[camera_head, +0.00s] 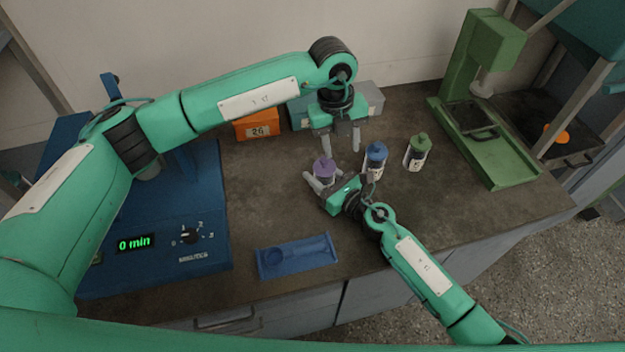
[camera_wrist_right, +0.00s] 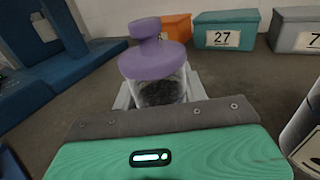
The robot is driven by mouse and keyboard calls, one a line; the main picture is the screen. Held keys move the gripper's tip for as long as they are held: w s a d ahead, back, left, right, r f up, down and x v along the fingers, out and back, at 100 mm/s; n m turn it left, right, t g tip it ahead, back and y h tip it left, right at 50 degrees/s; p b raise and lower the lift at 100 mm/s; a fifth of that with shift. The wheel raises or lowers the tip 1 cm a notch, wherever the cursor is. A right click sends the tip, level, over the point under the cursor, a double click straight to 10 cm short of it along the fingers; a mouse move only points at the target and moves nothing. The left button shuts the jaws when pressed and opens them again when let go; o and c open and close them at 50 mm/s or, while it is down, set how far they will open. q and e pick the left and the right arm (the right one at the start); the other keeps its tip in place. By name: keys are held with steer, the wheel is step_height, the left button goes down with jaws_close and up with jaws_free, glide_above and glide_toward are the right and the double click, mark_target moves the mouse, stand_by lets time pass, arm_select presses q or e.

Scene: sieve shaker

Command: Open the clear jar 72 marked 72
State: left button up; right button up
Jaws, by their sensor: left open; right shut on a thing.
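A clear jar with a purple stoppered lid (camera_head: 325,167) stands on the bench, dark grains inside. The jar also shows in the right wrist view (camera_wrist_right: 160,90); its number is not readable there, so I cannot tell if it is 72. My right gripper (camera_head: 322,182) is shut on this jar's body, below the lid. The lid (camera_wrist_right: 155,60) sits on the jar. My left gripper (camera_head: 341,147) is open and empty, pointing down just behind and above the purple-lidded jar. A blue-lidded jar (camera_head: 375,161) and a green-lidded jar (camera_head: 417,154) stand to the right.
An orange box marked 26 (camera_head: 257,125), a teal box marked 27 (camera_wrist_right: 225,30) and a grey box (camera_wrist_right: 297,32) stand at the back. A blue shaker with a 0 min display (camera_head: 136,243) is left, a blue tray (camera_head: 298,257) in front, a green stand (camera_head: 490,150) right.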

arm_select(q)
steer(key=s+d+r+m+g+h, duration=0.1)
steer(key=s+d+r+g+h, duration=0.15)
steer(key=s+d+h, duration=0.35)
steer(key=s+d+r+m+g+h, duration=0.1)
steer(key=s+d+r+h, duration=0.25)
steer(key=d, duration=0.45)
step_height(320, 180, up, 11)
steer(key=s+a+n+t+h, duration=0.1)
steer(key=a+n+t+h, duration=0.1)
steer(key=n+t+h, duration=0.7)
steer(key=n+t+y, duration=0.8)
steer(key=n+t, duration=0.5)
steer(key=n, duration=0.3)
glide_above(323, 163)
steer(key=s+d, duration=0.4)
steer(key=d, duration=0.1)
step_height(323, 163, down, 5)
steer(key=s+a+f+n+g+y, duration=0.3)
steer(key=a+f+y, duration=0.1)
steer(key=f, duration=0.4)
steer(key=s+a+f+n+g+y, duration=0.2)
steer(key=a+f+n+g+y, duration=0.1)
steer(key=a+f, duration=0.3)
steer(key=x, duration=1.2)
steer(key=shift+w+d+f, duration=0.1)
steer(key=shift+d+f, duration=0.2)
steer(key=shift+d, duration=0.2)
